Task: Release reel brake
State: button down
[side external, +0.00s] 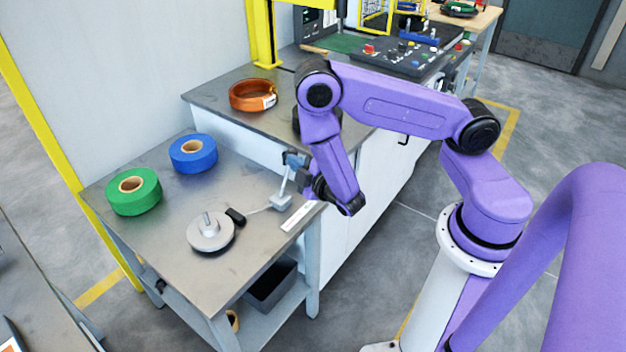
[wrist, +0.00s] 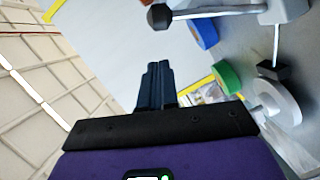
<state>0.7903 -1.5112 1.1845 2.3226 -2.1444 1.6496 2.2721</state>
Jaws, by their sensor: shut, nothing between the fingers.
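The reel brake is a lever (side external: 285,181) rising from a small grey-blue base (side external: 281,201) at the table's right side. In the wrist view the lever's rod (wrist: 215,12) ends in a black ball knob (wrist: 160,17). A thin rod links the base to a black brake pad (side external: 235,215) beside the grey reel hub (side external: 211,232). The hub also shows in the wrist view (wrist: 277,102). My gripper (side external: 291,159) is at the lever's upper end in the side view; its fingers (wrist: 157,66) are shut and empty. The wrist view shows the knob apart from the fingers; contact elsewhere is unclear.
A green tape roll (side external: 134,192) and a blue roll (side external: 193,154) lie on the metal table (side external: 165,245). A white label strip (side external: 298,216) lies near the lever base. An orange coil (side external: 252,95) rests on the higher bench behind. A dark bin (side external: 271,285) sits below.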

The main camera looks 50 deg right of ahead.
jog(key=v, duration=0.9)
jog(key=shift+s, duration=0.3)
jog(key=shift+r, duration=0.1)
jog(key=shift+r, duration=0.1)
jog(key=s+d+r+m+g+h, duration=0.3)
jog(key=s+d+r+g+h, duration=0.2)
jog(key=s+r+g+h, duration=0.3)
jog(key=s+a+r+n+g+y, duration=0.5)
jog(key=s+a+g+y, duration=0.2)
jog(key=y, duration=0.6)
jog(key=s+a, duration=0.2)
jog(key=s, duration=0.1)
jog(key=shift+s+r+g, duration=0.2)
jog(key=shift+r+g, duration=0.1)
jog(key=shift+g, duration=0.1)
